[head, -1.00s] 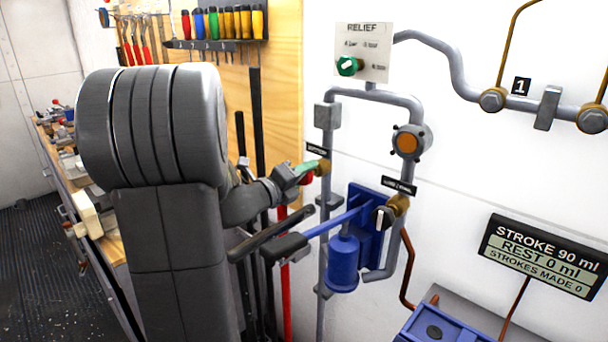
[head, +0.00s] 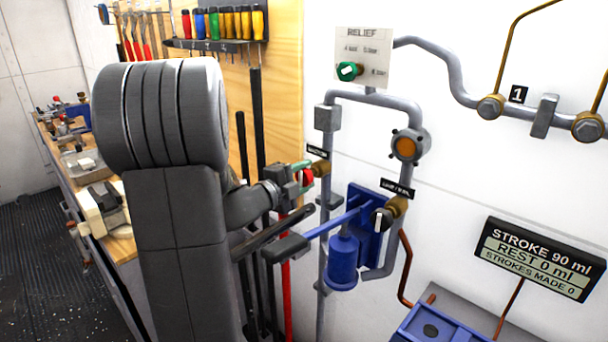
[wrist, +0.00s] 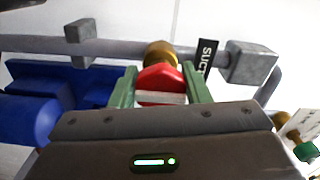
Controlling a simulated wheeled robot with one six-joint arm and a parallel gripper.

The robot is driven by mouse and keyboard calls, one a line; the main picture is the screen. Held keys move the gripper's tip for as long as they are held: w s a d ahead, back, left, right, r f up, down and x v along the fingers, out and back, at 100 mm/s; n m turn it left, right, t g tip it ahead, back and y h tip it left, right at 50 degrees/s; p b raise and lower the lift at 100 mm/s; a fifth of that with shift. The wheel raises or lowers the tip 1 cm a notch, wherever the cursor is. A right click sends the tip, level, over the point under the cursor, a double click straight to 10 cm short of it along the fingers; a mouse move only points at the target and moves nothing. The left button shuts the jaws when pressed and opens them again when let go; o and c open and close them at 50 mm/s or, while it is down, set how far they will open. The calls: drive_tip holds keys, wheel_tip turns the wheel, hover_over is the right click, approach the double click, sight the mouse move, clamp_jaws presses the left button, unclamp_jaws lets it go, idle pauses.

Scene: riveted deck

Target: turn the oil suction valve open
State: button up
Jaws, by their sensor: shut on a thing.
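The oil suction valve has a red handle (wrist: 160,80) with a white band, on a brass body (wrist: 159,53) in the wrist view. A black label (wrist: 207,55) beside it reads "SUCT", the rest being cut off. In the head view the red handle (head: 308,178) shows at the brass fitting (head: 321,168) on the vertical grey pipe. My gripper (wrist: 160,92) has its green fingers on both sides of the red handle, shut on it. In the head view my gripper (head: 301,176) is at the valve, partly hidden by my wrist.
Right of the valve stand a blue hand pump (head: 343,262) with a lever and a second valve with a black knob (head: 381,218). A relief panel (head: 362,55) with a green knob is above. Tools hang behind my arm.

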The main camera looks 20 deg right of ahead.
idle(0.5)
drive_tip(key=o, duration=1)
drive_tip(key=b+v, duration=0.1)
drive_tip(key=v, duration=1.3)
drive_tip(key=shift+b, duration=0.4)
drive_tip(key=shift+d, duration=0.15)
drive_tip(key=p+x, duration=0.2)
drive_tip(key=x, duration=1.1)
drive_tip(key=shift+w+d, duration=0.2)
drive_tip(key=shift+d, duration=0.1)
